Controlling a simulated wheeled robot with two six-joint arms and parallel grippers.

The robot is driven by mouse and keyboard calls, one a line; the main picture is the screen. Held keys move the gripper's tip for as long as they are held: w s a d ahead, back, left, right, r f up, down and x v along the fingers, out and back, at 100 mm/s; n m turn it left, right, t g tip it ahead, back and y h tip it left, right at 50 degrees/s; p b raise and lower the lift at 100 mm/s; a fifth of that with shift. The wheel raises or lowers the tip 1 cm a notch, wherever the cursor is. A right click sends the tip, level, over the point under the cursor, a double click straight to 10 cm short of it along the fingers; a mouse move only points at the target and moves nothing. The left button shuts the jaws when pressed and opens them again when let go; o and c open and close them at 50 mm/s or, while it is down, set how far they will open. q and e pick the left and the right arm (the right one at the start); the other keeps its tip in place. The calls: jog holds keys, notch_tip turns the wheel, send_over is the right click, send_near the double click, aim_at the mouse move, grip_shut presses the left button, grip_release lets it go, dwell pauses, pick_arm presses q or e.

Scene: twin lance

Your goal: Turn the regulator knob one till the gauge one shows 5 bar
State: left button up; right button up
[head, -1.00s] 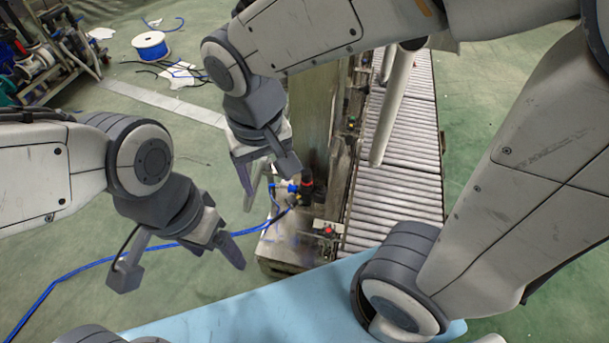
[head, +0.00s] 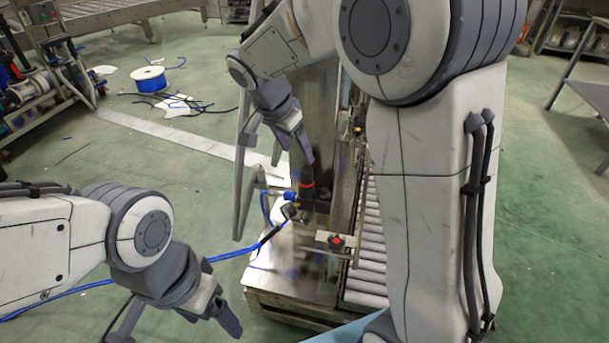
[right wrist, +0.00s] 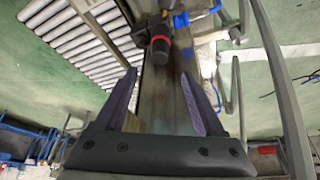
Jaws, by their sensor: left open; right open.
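The regulator knob (head: 307,172) is a dark upright cylinder with a red ring below it, above a black body with blue fittings. In the right wrist view the knob (right wrist: 160,54) is ahead of the fingertips, roughly centred between them. My right gripper (head: 296,158) is open and empty, just above and beside the knob in the head view; its two fingers (right wrist: 158,76) are spread in the wrist view. A small round dark part (head: 290,211) beside the regulator may be the gauge; no dial can be read. My left gripper (head: 217,318) appears open and empty at lower left, away from the regulator.
The regulator stands on a metal bench end (head: 290,270) beside a roller conveyor (head: 368,240). A red button (head: 336,242) sits on a bracket in front. A blue hose (head: 235,254) runs left. A cable spool (head: 150,79) lies on the open green floor.

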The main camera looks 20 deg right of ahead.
aim_at(306, 170)
jog(key=b+x, duration=0.2)
jog(key=x, duration=0.6)
jog(key=shift+f+b, duration=0.3)
jog(key=shift+b, duration=0.1)
grip_shut()
